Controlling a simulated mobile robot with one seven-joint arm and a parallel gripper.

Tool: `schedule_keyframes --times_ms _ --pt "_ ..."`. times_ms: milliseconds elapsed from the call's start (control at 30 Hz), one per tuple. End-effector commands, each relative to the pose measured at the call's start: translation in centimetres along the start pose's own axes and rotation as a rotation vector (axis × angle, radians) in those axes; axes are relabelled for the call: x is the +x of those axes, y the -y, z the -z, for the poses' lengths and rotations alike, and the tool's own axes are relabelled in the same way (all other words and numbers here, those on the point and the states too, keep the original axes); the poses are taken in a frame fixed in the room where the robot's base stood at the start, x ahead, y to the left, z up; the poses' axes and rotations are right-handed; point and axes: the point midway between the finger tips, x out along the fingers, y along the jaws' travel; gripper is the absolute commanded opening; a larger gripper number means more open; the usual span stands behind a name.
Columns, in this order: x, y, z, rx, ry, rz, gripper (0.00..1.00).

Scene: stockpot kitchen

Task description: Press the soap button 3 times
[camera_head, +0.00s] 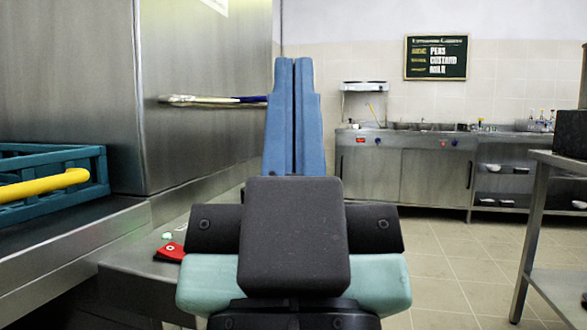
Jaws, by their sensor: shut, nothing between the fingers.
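My gripper (293,66) stands in the middle of the view, its two blue fingers pressed together and pointing away from me. Nothing shows between them. I cannot make out a soap dispenser or its button in this view. My gripper and wrist cover the middle of the scene and could hide it. Small pale items (167,236) lie on the low steel ledge to the left, too small to identify.
A teal crate (100,160) with a yellow bar stands on the left counter. A steel cabinet wall rises beside it, with a thin pole-like thing (200,100) before it. A red cloth (170,252) lies on the ledge. Tiled floor (440,262) is open to the right, before a steel table (540,200).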

Motion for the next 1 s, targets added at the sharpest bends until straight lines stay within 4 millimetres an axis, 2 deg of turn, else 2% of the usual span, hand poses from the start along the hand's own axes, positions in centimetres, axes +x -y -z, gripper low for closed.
schedule_keyframes --times_ms 167,367,1000 --pt "1.1 0.0 1.1 0.0 0.0 0.0 0.0" --pt "4.6 0.0 4.3 0.0 0.0 0.0 0.0" --pt "20.2 0.0 19.2 0.001 0.0 0.001 0.0"
